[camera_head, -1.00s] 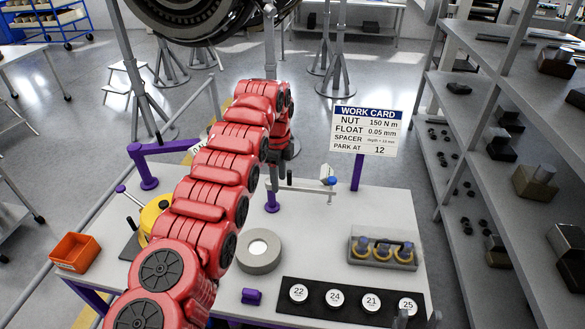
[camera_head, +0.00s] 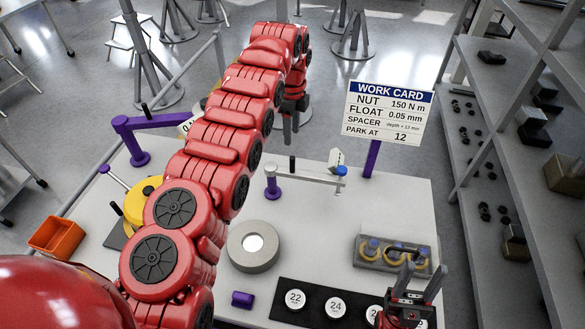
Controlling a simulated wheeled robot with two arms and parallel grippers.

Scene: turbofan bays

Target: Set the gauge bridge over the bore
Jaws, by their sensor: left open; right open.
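A pale bar with a black upright handle, a white gauge head and a blue knob, which looks like the gauge bridge (camera_head: 318,178), lies toward the back of the table. Its left end is at a purple post (camera_head: 272,184). A grey ring with a bright round bore (camera_head: 253,246) sits nearer, apart from the bar. My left gripper (camera_head: 288,124) hangs at the end of the red arm, beyond the bar in the picture; its fingers are hard to make out. My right gripper (camera_head: 424,268) is open and empty at the lower right, in front of the grey tray.
A grey tray (camera_head: 366,262) holds yellow rings. A black strip (camera_head: 316,317) carries numbered discs, partly covered by my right gripper. A work card (camera_head: 388,112) stands behind. An orange bin (camera_head: 57,236) and yellow round part (camera_head: 142,203) are at left. Shelves stand right.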

